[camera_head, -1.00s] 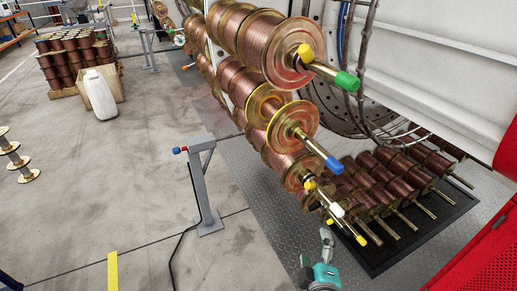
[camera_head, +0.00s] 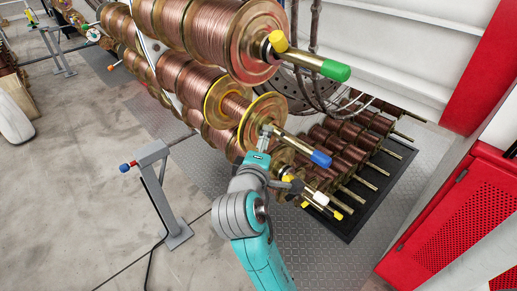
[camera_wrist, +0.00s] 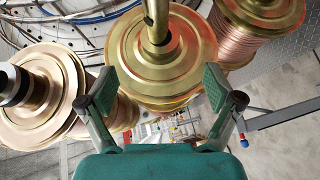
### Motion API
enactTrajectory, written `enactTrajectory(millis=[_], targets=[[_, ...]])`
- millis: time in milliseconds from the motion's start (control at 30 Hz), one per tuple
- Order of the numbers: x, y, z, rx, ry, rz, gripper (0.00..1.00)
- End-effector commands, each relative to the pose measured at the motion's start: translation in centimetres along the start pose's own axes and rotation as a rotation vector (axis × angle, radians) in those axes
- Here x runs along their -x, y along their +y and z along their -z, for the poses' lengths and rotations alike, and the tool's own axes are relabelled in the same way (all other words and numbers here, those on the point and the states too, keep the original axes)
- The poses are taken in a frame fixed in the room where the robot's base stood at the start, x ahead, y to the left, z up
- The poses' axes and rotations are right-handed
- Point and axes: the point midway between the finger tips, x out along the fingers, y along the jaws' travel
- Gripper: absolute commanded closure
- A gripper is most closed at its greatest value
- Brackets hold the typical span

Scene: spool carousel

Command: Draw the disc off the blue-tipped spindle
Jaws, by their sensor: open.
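The blue-tipped spindle (camera_head: 302,149) sticks out toward the lower right from a copper wire spool, its blue tip free. A round brass disc (camera_head: 257,116) sits around this spindle at the spool's end. My gripper (camera_head: 268,133) is in front of the disc's lower part, close to the spindle. In the wrist view my gripper (camera_wrist: 160,92) is open and empty, one finger on each side of the disc's lower part. The disc (camera_wrist: 125,55) shows face-on there, with the spindle (camera_wrist: 155,20) through its middle hole. I cannot tell whether the fingers touch the disc. The blue tip is outside the wrist view.
A green-tipped spindle (camera_head: 315,64) with its spool is above. A grey stand (camera_head: 160,195) is at the left and a red cabinet (camera_head: 450,210) at the right. Spools lie on a black mat (camera_head: 383,190).

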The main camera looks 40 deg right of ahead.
Motion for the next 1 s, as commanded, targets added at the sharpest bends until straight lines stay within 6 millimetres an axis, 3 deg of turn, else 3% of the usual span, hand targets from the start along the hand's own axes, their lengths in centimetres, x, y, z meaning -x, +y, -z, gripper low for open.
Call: enactTrajectory(millis=[300, 500, 700, 1000], targets=[[-5.4, 0.0, -0.1, -0.001, -0.003, 0.000, 0.10], [-7.8, 0.1, -0.1, -0.001, -0.001, -0.001, 0.10], [-8.9, 0.0, 0.0, -0.001, 0.001, 0.000, 0.10], [-9.0, 0.0, 0.0, -0.001, 0.001, -0.001, 0.12]])
